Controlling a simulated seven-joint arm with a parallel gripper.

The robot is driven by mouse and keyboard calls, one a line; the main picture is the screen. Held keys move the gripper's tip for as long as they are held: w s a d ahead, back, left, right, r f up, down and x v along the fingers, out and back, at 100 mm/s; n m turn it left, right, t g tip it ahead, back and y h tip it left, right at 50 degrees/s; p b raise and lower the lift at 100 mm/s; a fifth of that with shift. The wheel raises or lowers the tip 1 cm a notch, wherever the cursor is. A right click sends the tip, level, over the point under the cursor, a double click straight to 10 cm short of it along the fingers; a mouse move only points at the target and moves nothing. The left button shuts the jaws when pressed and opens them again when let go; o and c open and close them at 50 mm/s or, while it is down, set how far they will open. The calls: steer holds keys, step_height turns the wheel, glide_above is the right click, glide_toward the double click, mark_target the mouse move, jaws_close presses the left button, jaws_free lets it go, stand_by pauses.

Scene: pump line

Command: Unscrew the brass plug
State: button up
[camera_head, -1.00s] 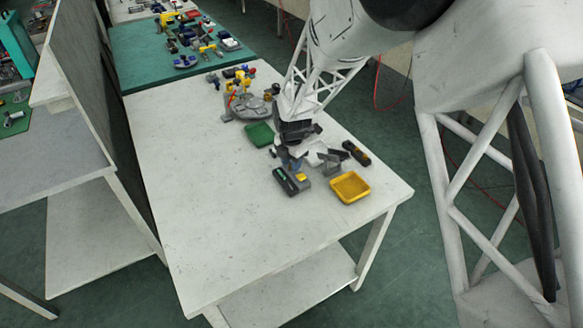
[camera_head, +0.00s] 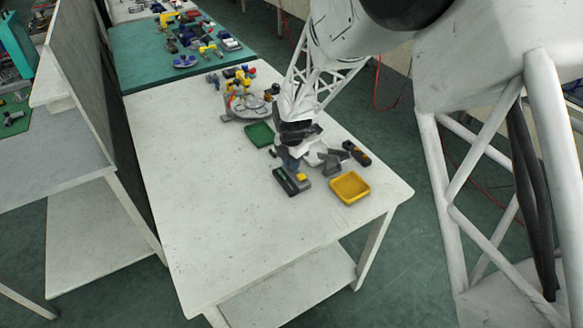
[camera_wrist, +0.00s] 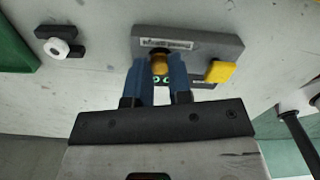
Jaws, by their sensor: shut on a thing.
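The brass plug (camera_wrist: 159,66) shows in the wrist view between the two blue fingertips, in front of a dark grey housing (camera_wrist: 203,44) with a pale label and a yellow block (camera_wrist: 219,72). My gripper (camera_wrist: 160,75) is shut on the plug. In the head view the housing (camera_head: 286,184) stands near the front of the white table and my gripper (camera_head: 291,166) is down at it. The plug itself is hidden there by the gripper. How far the plug is threaded in cannot be seen.
A yellow tray (camera_head: 350,199) lies right of the housing. A green tray (camera_head: 259,135) lies behind it. Grey parts (camera_head: 333,160) and a black and orange tool (camera_head: 356,152) lie close on the right. The table's left part is clear.

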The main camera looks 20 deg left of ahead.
jaws_close()
steer(key=shift+n, duration=0.3)
steer(key=n, duration=0.6)
steer(key=shift+o, duration=2.4)
jaws_free()
steer(key=shift+r, duration=0.15)
steer(key=shift+r, duration=2.1)
